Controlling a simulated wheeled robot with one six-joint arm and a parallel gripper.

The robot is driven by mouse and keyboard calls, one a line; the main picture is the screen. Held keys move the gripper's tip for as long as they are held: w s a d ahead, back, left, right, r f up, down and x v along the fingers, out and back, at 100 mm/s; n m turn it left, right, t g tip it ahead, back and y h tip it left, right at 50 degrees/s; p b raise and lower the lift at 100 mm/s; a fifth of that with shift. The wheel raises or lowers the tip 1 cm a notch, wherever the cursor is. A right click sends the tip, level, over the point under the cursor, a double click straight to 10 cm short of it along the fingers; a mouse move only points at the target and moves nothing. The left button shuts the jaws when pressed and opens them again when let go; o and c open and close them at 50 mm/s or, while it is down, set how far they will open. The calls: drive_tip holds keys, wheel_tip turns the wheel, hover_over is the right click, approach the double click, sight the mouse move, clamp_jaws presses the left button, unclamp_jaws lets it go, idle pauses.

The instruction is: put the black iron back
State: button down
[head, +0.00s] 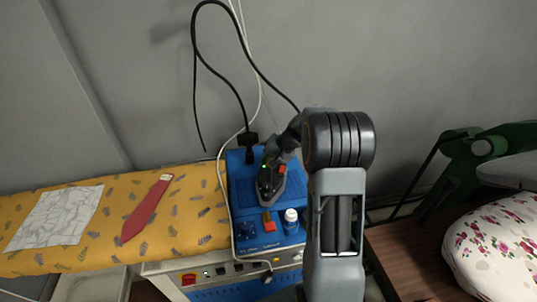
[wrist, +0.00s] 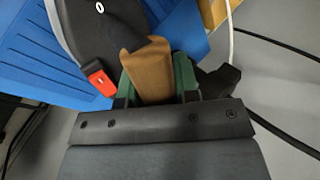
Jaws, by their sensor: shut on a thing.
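The black iron (head: 268,189) is over the blue top of the ironing station (head: 240,172) in the head view. I cannot tell whether its sole touches the top. In the wrist view, its dark body (wrist: 85,25) with a red switch (wrist: 98,79) shows at upper left, above the blue surface (wrist: 30,55). My gripper (wrist: 155,82) has its green fingers on both sides of the iron's brown handle and is shut on it. In the head view my gripper (head: 281,152) is at the back of the iron, partly hidden by my arm.
A white bottle (head: 291,218) and an orange piece (head: 268,223) are near the station's front. A black cable loops above. A floral pad (head: 495,245) is at right.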

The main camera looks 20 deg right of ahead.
drive_tip(key=shift+w+f, duration=0.1)
drive_tip(key=shift+f, duration=0.15)
drive_tip(key=c, duration=0.8)
unclamp_jaws()
drive_tip(key=shift+f, duration=0.15)
drive_tip(key=shift+c, duration=0.2)
drive_tip(key=shift+r, duration=0.2)
drive_tip(key=b+v, duration=0.1)
drive_tip(key=v, duration=1)
drive_tip(key=s+a+r+n+g+h, duration=0.1)
drive_tip(key=s+a+r+n+h, duration=0.2)
drive_tip(key=s+a, duration=0.7)
drive_tip(key=s+a+f+n+h, duration=0.1)
drive_tip(key=s+a+n, duration=0.1)
drive_tip(key=s, duration=0.3)
drive_tip(key=s+a+f+n+t+h, duration=0.1)
drive_tip(key=s+a, duration=0.1)
drive_tip(key=s, duration=0.4)
drive_tip(key=shift+a+f+n+h, duration=0.15)
drive_tip(key=shift+a+n+h, duration=0.15)
drive_tip(key=shift+a+n, duration=0.1)
